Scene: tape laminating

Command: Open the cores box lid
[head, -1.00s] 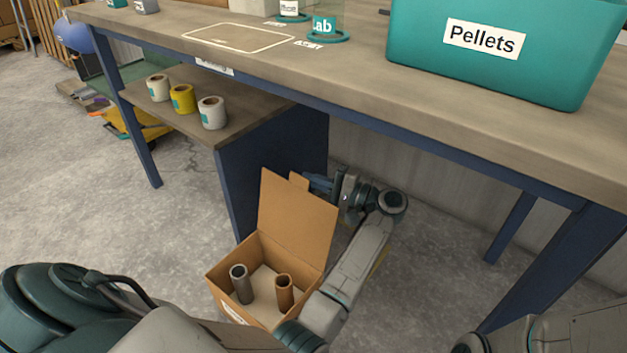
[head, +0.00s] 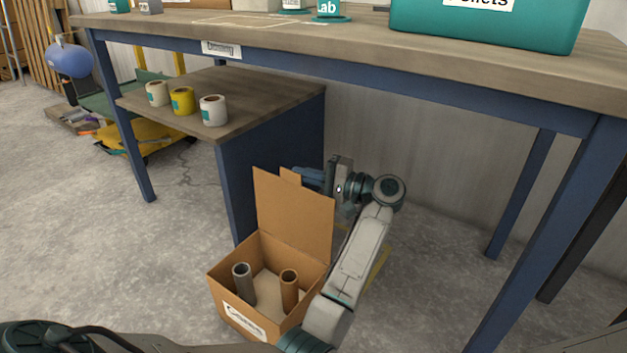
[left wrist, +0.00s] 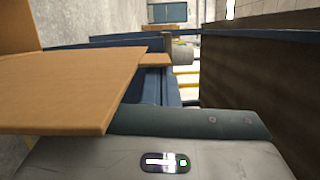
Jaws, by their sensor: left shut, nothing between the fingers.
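The cores box (head: 234,295) is a brown carton on the floor with its lid (head: 293,212) standing up, open, at its back. A grey core (head: 244,285) and a brown core (head: 289,290) stand upright inside. My left gripper (head: 306,179) is shut and empty at the upper back side of the lid, by the lid's small tab (head: 290,176). In the left wrist view the lid (left wrist: 75,88) is a tan panel close beside my blue fingers (left wrist: 154,88); I cannot tell whether they touch. My right gripper is not in view.
The workbench (head: 420,60) stands above and behind, with blue legs. A lower shelf (head: 235,100) carries white and yellow rolls (head: 182,100). A teal bin (head: 490,25) is on the bench top. The floor (head: 120,240) left of the box is clear.

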